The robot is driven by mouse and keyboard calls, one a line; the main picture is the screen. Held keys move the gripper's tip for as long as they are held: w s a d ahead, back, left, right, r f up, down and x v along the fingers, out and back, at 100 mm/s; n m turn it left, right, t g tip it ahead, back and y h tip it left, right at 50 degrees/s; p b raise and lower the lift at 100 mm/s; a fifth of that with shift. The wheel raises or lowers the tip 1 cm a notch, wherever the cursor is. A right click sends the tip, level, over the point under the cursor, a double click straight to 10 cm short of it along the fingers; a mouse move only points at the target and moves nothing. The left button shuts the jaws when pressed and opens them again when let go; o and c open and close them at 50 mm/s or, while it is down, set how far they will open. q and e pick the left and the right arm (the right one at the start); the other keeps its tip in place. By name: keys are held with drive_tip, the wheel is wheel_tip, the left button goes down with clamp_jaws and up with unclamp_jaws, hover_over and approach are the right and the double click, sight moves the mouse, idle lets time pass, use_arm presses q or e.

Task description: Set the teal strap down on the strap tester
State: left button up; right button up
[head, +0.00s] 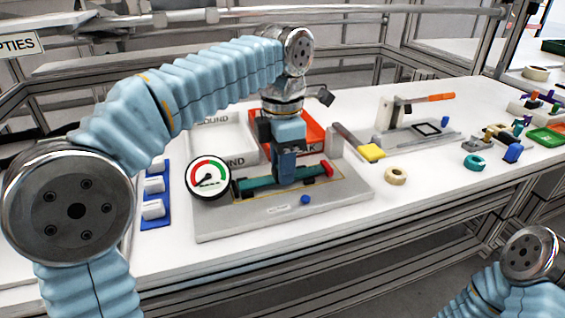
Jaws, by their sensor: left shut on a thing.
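The strap tester (345,192) is a grey plate with a round gauge (209,178) at its left end and a red part (327,168) towards its right. The teal strap (257,184) lies lengthwise along the tester's middle, inside a yellow outline. I cannot tell whether it rests on the plate or is just above it. My left gripper (285,178) points straight down over the tester and is shut on the strap near its middle, hiding that part. My right gripper is out of the picture; only part of that arm shows at the lower right.
Behind the tester are a white bin (222,132) and a red bin (312,132). A yellow-ended tool (371,152), a cream ring (396,176) and a teal ring (474,162) lie to the right. A device with an orange handle (434,98) stands further back.

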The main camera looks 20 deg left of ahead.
use_arm(q)
drive_tip(key=shift+f, duration=0.4)
drive_tip(key=o, duration=1.1)
drive_tip(key=shift+r, duration=0.1)
